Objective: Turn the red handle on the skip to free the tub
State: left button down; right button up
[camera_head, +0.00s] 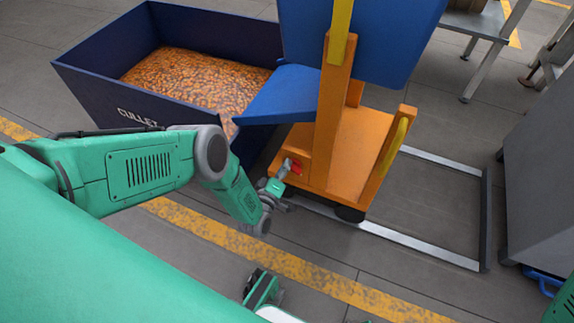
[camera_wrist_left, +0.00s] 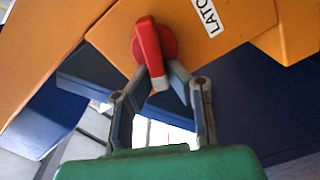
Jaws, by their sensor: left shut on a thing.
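The red handle (camera_wrist_left: 150,50) sits on the orange frame of the skip in the left wrist view, beside a white label reading "LATC", the rest cut off. My left gripper (camera_wrist_left: 160,82) is shut on the handle's lower end, one finger on each side. In the head view the left gripper (camera_head: 284,172) reaches the frame from the left. The blue tub (camera_head: 400,40) stands upright above the orange base.
A dark blue bin marked CULLET (camera_head: 90,100), holding many amber pieces, stands left of the skip. Metal floor rails (camera_head: 420,243) lie to the right, with a grey cabinet (camera_head: 540,160) beyond. A yellow floor line (camera_head: 300,272) runs in front.

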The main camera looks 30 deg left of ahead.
pick_arm(q)
jog(key=shift+w+a+f+n, duration=0.1)
jog(key=shift+w+a+n, duration=0.1)
jog(key=shift+n, duration=0.6)
jog(key=shift+w+a+f+n, duration=0.1)
jog(key=shift+w+a+n, duration=0.1)
jog(key=shift+n, duration=0.6)
jog(key=shift+w+a+f+n, duration=0.1)
jog(key=shift+a+n, duration=0.1)
jog(key=shift+n, duration=0.6)
jog(key=c, duration=1.6)
grip_release()
jog(key=shift+f, duration=0.2)
jog(key=shift+d, duration=0.1)
jog(key=shift+s+d+f, duration=0.1)
jog(key=shift+s+d, duration=0.05)
jog(key=shift+s, duration=0.4)
jog(key=s, duration=1.1)
jog(key=shift+w+d, duration=0.1)
jog(key=shift+d, duration=0.05)
